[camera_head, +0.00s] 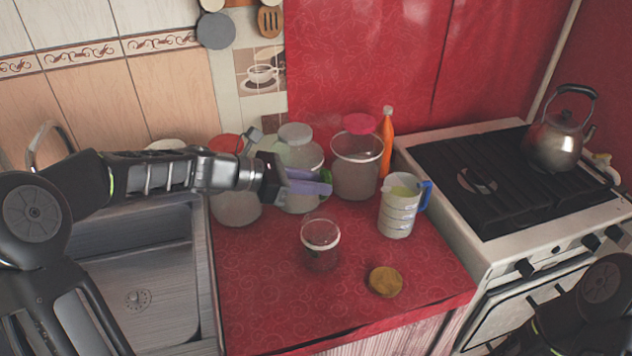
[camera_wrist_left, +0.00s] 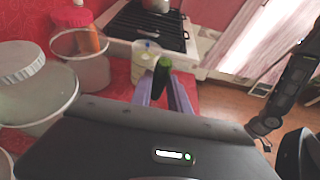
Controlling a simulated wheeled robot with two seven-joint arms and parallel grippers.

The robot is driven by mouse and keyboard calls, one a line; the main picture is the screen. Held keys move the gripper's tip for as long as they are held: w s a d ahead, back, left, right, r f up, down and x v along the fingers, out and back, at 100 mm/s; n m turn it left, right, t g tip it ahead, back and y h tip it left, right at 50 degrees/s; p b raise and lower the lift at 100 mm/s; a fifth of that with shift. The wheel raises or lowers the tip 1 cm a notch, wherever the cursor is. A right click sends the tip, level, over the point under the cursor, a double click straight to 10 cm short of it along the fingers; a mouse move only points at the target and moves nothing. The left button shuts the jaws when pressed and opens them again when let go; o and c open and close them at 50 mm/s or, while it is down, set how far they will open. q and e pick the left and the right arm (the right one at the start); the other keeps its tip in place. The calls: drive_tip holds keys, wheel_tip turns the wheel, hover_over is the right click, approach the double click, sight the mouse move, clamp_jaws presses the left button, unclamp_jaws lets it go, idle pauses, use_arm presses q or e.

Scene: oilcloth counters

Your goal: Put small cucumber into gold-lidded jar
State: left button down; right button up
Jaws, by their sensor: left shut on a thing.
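My left gripper (camera_head: 322,183) reaches in from the left above the back of the red counter, its lavender fingers shut on a small dark green cucumber (camera_head: 326,175). Most of the cucumber is hidden by the fingers in the head view. In the left wrist view the cucumber (camera_wrist_left: 162,76) stands out between the fingertips (camera_wrist_left: 164,94). A small clear glass jar (camera_head: 320,240) stands upright and open on the counter, below and in front of the gripper in the head view. A round gold lid (camera_head: 386,282) lies on the counter to its right. My right gripper is out of view.
Large glass jars (camera_head: 355,172) stand behind, beside an orange bottle (camera_head: 387,140). A measuring jug (camera_head: 398,212) with a blue handle stands right of the small jar. The sink (camera_head: 135,262) is left, the stove (camera_head: 500,180) with a kettle (camera_head: 560,140) right. The front counter is mostly clear.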

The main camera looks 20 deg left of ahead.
use_arm(q)
drive_tip(key=shift+f+b, duration=2.4)
drive_tip(key=shift+f, duration=1.2)
drive_tip(key=c, duration=1.2)
unclamp_jaws()
drive_tip(key=shift+o, duration=0.2)
drive_tip(key=v, duration=0.7)
drive_tip(key=shift+s+a+r, duration=0.2)
drive_tip(key=shift+a, duration=0.1)
